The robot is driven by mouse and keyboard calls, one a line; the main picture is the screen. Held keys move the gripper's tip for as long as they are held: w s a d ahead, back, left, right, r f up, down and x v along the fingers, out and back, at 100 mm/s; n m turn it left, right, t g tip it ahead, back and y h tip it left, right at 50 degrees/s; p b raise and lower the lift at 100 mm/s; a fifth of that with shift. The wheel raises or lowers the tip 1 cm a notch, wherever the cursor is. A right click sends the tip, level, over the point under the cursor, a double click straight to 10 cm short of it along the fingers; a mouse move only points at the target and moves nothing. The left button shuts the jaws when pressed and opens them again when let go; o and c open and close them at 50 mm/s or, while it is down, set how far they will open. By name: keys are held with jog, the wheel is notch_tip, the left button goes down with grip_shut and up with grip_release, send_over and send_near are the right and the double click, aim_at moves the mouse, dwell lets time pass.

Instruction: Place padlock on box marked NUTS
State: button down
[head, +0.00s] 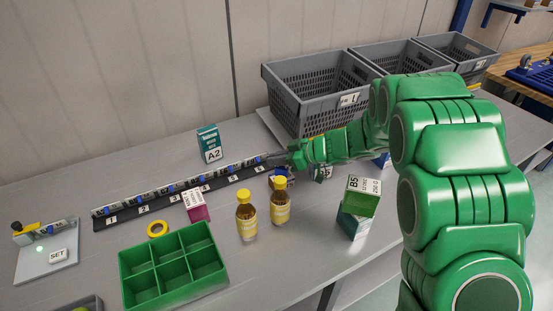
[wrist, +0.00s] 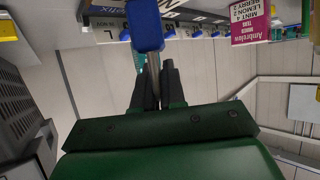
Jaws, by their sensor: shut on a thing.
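My gripper (head: 276,161) is at the far right end of the labelled rail (head: 175,195), beyond the two bottles. In the wrist view its dark fingers (wrist: 158,82) are shut on a slim grey piece, with a blue part (wrist: 145,25) just beyond the fingertips. I cannot tell whether this piece is a padlock. No padlock stands out elsewhere. I can read NUTS on no box. Boxes in view are a teal A2 box (head: 209,143), a magenta box (head: 196,206), also in the wrist view (wrist: 250,20), and a green B5 box (head: 361,197) on a teal box (head: 353,222).
Two yellow-capped bottles (head: 247,219) (head: 280,203) stand in front of my gripper. A plate with a SET button (head: 58,255) is far left. Grey crates (head: 300,92) line the back right.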

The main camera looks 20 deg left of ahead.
jog(key=shift+f, duration=0.1)
jog(key=c, duration=1.2)
grip_release()
jog(key=shift+d+r, duration=0.1)
jog(key=shift+r, duration=0.1)
jog(key=v, duration=1.1)
jog(key=shift+d, duration=0.35)
jog(key=shift+w+r, duration=0.1)
jog(key=shift+r, duration=0.1)
